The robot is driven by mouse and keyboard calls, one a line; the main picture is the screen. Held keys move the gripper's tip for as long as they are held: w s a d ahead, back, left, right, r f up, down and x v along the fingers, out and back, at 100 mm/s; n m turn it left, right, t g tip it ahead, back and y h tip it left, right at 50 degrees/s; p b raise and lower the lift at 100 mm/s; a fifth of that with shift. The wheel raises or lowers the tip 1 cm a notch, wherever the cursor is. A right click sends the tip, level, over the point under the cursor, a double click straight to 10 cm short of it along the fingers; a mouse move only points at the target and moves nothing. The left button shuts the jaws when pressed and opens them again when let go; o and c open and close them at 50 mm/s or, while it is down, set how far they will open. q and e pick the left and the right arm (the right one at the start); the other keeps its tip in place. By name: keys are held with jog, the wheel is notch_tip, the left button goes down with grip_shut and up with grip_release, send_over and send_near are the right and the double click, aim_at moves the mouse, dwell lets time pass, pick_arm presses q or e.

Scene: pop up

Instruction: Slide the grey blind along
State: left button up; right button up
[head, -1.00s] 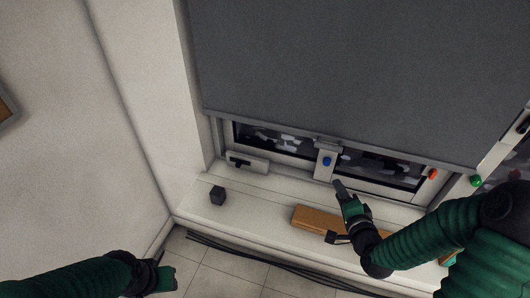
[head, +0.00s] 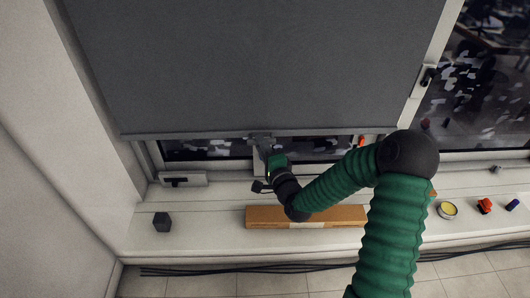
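The grey blind (head: 250,65) hangs over the window and covers most of it. Its bottom bar sits a little above the sill, with a strip of dark glass (head: 205,148) showing below. A small grey tab (head: 261,138) sits at the middle of the bar. My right gripper (head: 264,158) is just below the tab, its fingers pointing up at it. I cannot tell whether the fingers touch or grip the tab, as they overlap at this size. My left gripper is out of the picture.
On the sill are a dark cube (head: 162,222), a long brown box (head: 335,214) behind my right arm, a yellow-topped tin (head: 447,210), a red item (head: 485,206) and a purple item (head: 513,204). Dark cables (head: 210,269) run below the sill. A window handle (head: 428,76) is at right.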

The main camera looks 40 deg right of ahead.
jog(key=shift+d, duration=0.25)
grip_shut()
jog(key=shift+d, duration=0.15)
notch_tip(320, 180, up, 20)
jog(key=p, duration=1.8)
jog(key=shift+r, duration=0.1)
